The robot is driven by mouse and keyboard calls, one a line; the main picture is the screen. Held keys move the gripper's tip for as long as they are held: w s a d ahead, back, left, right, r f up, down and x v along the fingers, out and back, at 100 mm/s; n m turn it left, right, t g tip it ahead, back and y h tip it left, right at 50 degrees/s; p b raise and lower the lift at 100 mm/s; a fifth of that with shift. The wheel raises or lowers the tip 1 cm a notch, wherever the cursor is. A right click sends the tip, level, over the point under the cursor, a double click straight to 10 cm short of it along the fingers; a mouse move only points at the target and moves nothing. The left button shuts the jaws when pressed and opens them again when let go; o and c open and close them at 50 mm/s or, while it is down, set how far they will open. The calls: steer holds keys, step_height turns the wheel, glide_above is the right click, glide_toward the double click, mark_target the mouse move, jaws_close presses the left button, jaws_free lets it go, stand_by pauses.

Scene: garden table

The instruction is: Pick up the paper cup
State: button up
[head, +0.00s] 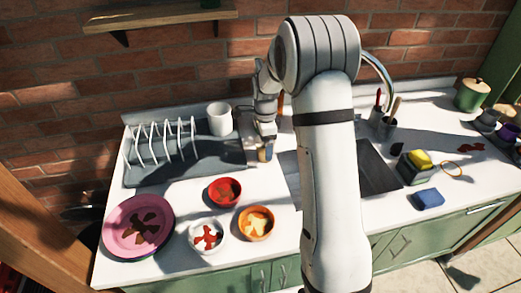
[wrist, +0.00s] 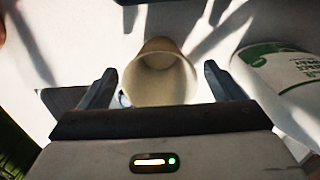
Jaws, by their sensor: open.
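A beige cup (wrist: 160,82), which looks like the paper cup, shows in the wrist view with its open mouth facing the camera. It lies between the two fingers of my gripper (wrist: 159,72), with a gap on each side. The fingers are spread and hold nothing. In the head view my gripper (head: 265,134) points down at the right end of the grey drying tray. A small tan thing (head: 265,153), probably the same cup, shows just below it, partly hidden by the gripper.
A white item with green print (wrist: 290,85) is close on the right in the wrist view. A white cup (head: 220,118) and a plate rack (head: 165,142) stand left of the gripper. Bowls (head: 225,191) and a pink plate (head: 138,226) are in front. The sink (head: 375,170) lies right.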

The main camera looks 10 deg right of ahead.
steer(key=shift+c, duration=0.6)
steer(key=c, duration=0.9)
steer(key=shift+r, duration=0.1)
